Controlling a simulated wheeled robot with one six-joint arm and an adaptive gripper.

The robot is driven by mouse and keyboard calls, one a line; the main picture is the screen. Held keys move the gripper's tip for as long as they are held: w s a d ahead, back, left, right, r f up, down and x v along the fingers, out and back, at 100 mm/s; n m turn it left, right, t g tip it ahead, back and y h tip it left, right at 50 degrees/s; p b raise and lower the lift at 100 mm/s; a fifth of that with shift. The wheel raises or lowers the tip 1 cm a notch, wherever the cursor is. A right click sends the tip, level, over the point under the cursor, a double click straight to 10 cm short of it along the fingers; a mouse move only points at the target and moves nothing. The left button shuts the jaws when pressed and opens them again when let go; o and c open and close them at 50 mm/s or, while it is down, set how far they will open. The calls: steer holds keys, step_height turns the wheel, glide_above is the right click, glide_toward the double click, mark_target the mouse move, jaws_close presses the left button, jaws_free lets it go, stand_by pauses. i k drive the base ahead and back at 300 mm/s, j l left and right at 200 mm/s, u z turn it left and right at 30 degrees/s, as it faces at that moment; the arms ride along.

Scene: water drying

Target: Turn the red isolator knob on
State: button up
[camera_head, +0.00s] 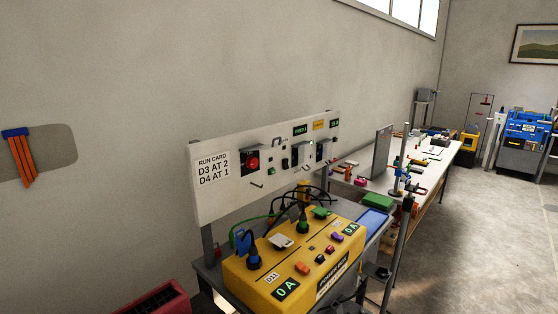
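The red isolator knob (252,162) sits on a dark switch box at the left part of a pale upright panel (225,200). The knob is small here and I cannot tell which way it points. A card (212,170) to its left reads "RUN CARD D3 AT 2 D4 AT 1". I cannot make out my gripper in this view.
A yellow power box (245,278) with plugs, cables, coloured switches and displays reading "0 A" stands in front of the panel. A red container (160,303) is at the lower left. A long workbench (437,172) with tools runs behind. The floor at right is open.

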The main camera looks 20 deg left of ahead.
mark_target(251, 162)
steer(key=i+l, duration=0.65)
steer(key=i, duration=0.2)
